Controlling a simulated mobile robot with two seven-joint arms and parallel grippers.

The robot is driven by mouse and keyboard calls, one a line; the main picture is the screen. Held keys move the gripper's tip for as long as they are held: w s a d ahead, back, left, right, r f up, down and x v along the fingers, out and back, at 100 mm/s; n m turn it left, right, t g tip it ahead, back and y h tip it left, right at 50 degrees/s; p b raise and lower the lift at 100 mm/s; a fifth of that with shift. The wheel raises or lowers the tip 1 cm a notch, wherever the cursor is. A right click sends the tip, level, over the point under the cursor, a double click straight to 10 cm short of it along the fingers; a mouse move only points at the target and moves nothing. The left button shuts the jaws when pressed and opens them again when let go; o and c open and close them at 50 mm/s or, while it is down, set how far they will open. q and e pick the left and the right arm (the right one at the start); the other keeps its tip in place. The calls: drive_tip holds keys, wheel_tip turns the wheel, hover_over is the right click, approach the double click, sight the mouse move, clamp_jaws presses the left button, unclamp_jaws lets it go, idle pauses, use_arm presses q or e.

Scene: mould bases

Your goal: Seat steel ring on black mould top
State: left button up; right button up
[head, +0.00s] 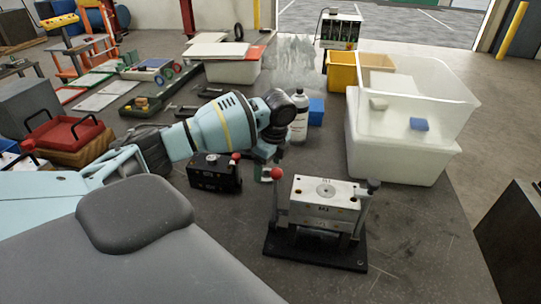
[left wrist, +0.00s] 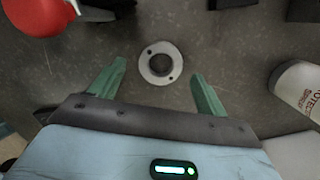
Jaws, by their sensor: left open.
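The steel ring (left wrist: 160,63) lies flat, a pale disc with a dark centre hole and small holes in its rim. In the left wrist view it shows between and slightly beyond the green fingertips of my left gripper (left wrist: 155,78), which is open and empty. In the head view my left gripper (head: 270,170) points down near the table, and I cannot make out the ring there. The black mould (head: 214,171), with a red knob, stands just left of the gripper; its top is partly hidden by my arm. My right gripper is not in view.
A white bottle (head: 299,118) and blue block (head: 316,112) are behind the gripper. Plastic bins (head: 400,150) stand right. The table (head: 420,235) is clear at front right.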

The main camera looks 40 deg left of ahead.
use_arm(q)
drive_tip(key=shift+a+f, duration=0.15)
drive_tip(key=shift+f, duration=0.95)
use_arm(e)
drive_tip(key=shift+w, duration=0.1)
use_arm(q)
drive_tip(key=shift+c, duration=0.5)
